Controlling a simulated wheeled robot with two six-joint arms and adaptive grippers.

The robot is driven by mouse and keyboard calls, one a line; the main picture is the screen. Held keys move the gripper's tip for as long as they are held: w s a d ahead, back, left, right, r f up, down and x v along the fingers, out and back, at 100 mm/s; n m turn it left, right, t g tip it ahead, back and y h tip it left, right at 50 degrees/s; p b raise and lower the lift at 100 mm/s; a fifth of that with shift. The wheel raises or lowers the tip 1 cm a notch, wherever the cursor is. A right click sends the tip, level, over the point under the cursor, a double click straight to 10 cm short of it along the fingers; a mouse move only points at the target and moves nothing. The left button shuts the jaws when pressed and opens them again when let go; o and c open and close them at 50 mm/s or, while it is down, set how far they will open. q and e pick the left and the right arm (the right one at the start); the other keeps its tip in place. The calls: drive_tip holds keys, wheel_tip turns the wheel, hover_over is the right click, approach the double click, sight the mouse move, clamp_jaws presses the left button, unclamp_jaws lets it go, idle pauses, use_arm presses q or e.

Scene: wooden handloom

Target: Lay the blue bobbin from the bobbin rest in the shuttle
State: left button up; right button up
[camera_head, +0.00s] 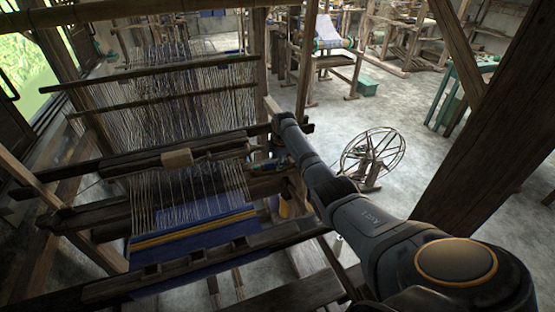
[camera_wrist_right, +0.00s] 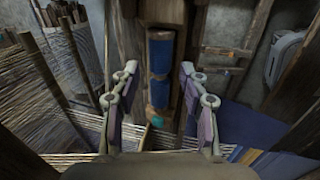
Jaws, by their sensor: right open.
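In the right wrist view, two blue wound pieces (camera_wrist_right: 160,52) lie end to end on a narrow wooden piece, with a small teal piece (camera_wrist_right: 156,121) below them. They look like bobbins on the rest, but I cannot tell their ends apart. My right gripper (camera_wrist_right: 159,72) is open, its two fingers on either side of the blue pieces and apart from them. In the head view my right arm reaches to the right side of the loom, and its gripper is mostly hidden there. I cannot make out the shuttle for certain. My left gripper is not in view.
The wooden loom (camera_head: 190,184) fills the left, with warp threads and blue cloth (camera_head: 195,232) at its front. A light wooden block (camera_head: 178,157) sits on its beam. A spinning wheel (camera_head: 372,155) stands on the floor right of my arm. A thick post rises at far right.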

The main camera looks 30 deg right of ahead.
drive_tip(key=v, duration=1.2)
